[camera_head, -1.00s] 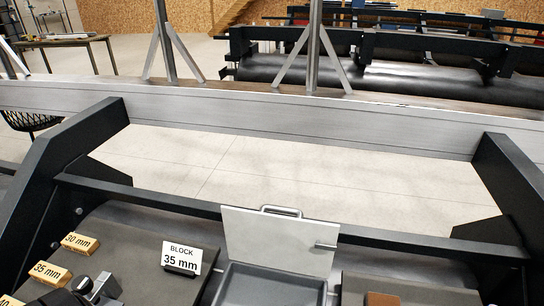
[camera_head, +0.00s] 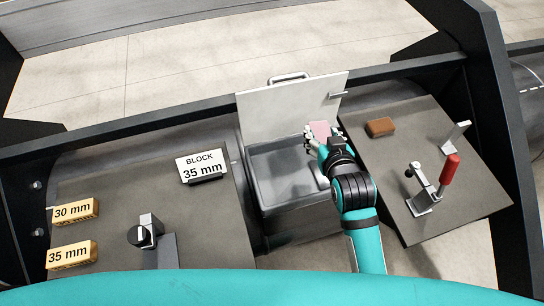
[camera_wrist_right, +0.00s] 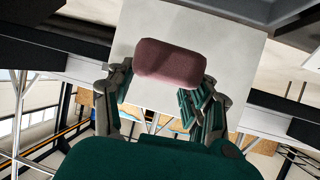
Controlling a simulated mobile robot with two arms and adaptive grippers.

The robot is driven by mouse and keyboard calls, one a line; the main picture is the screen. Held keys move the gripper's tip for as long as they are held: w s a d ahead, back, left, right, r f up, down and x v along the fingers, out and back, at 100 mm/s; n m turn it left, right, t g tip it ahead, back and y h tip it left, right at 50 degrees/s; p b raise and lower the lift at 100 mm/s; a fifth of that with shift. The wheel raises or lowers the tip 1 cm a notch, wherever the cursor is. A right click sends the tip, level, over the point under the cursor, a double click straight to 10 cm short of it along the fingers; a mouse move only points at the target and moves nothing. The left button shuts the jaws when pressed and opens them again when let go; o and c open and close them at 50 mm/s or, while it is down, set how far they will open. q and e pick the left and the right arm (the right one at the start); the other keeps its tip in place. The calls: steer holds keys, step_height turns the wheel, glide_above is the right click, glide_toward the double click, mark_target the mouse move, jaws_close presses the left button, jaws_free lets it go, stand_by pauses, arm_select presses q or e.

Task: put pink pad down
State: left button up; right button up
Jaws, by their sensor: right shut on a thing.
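The pink pad (camera_head: 320,131) is a small rounded block. My right gripper (camera_head: 322,144) is shut on it and holds it above the right side of the open grey bin, in front of the bin's raised lid. In the right wrist view the pink pad (camera_wrist_right: 170,63) lies across the fingers (camera_wrist_right: 160,98), with the pale lid behind it. My left gripper is not in view in the head view.
The grey bin (camera_head: 262,164) has its white lid (camera_head: 262,108) standing up. A brown block (camera_head: 381,127) and a red-handled clamp (camera_head: 450,168) are on the right board (camera_head: 400,225). On the left board are 30 mm (camera_head: 76,211) and 35 mm (camera_head: 72,255) blocks and a "BLOCK 35 mm" sign (camera_head: 202,166).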

steer(key=a+f, duration=0.3)
steer(key=f, duration=0.1)
steer(key=s+a+f+n+y, duration=0.1)
steer(key=a+f, duration=0.2)
steer(key=a+f+n+y+b, duration=0.1)
steer(key=a+f, duration=0.3)
steer(key=shift+s+a+f, duration=0.1)
steer(key=shift+s+f, duration=0.25)
steer(key=b, duration=0.5)
glide_above(279, 181)
step_height(279, 181, down, 4)
steer(key=shift+f, duration=0.1)
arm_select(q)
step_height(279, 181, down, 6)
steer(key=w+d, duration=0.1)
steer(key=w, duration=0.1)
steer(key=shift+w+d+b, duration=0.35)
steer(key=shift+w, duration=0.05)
arm_select(e)
steer(key=shift+w+f, duration=0.1)
steer(key=shift+f, duration=0.4)
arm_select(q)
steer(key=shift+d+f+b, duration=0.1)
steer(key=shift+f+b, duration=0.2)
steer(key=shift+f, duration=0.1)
arm_select(e)
steer(key=shift+f, duration=0.55)
steer(key=shift+f, duration=0.2)
